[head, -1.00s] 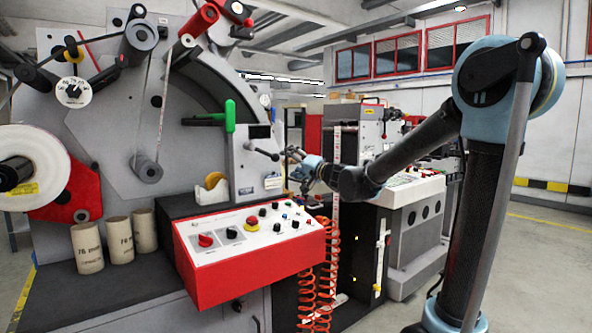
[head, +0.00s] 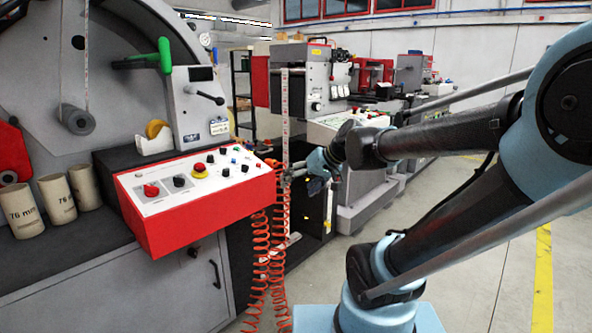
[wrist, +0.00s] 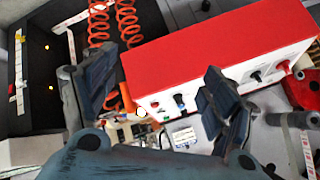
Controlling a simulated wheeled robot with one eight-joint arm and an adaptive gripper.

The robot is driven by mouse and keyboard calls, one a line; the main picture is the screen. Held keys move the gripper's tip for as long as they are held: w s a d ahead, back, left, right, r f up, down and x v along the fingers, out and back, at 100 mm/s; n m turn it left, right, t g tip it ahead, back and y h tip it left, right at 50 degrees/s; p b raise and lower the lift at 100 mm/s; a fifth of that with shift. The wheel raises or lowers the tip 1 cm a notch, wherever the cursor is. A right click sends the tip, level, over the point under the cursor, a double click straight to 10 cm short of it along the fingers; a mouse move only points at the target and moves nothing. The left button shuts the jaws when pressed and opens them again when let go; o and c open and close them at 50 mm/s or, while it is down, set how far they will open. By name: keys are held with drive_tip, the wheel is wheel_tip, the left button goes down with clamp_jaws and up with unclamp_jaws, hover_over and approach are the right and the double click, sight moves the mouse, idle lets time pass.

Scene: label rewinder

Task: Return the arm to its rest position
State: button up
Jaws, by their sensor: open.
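My gripper (head: 286,172) is at the end of my dark arm, in the middle of the head view, just right of the red control panel (head: 205,221). It is small and partly hidden by my own wrist there. In the wrist view, my gripper (wrist: 158,98) shows two dark fingers spread wide apart with nothing held between them. The red control panel (wrist: 222,48) fills the upper right of that view, beyond the fingers. Whether a finger touches the panel cannot be told.
Orange coiled hoses (head: 262,255) hang beside the panel, close to my gripper. The grey rewinder (head: 50,115) stands at left, with cardboard cores (head: 55,198) on its bench. A green-handled lever (head: 164,56) projects above the panel. Open floor (head: 500,250) lies at right.

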drive_tip(key=s+d+f+m+g+h, duration=0.1)
drive_tip(key=s+d+f+h, duration=0.2)
drive_tip(key=s+d+f, duration=0.3)
drive_tip(key=s+d+f+m+g+h, duration=0.2)
drive_tip(key=s+d+f+h, duration=0.2)
drive_tip(key=d, duration=0.8)
drive_tip(key=s+f, duration=0.2)
drive_tip(key=s, duration=0.2)
drive_tip(key=shift+f, duration=0.2)
drive_tip(key=shift+w, duration=0.1)
drive_tip(key=shift+w+f, duration=0.2)
drive_tip(key=shift+w, duration=0.25)
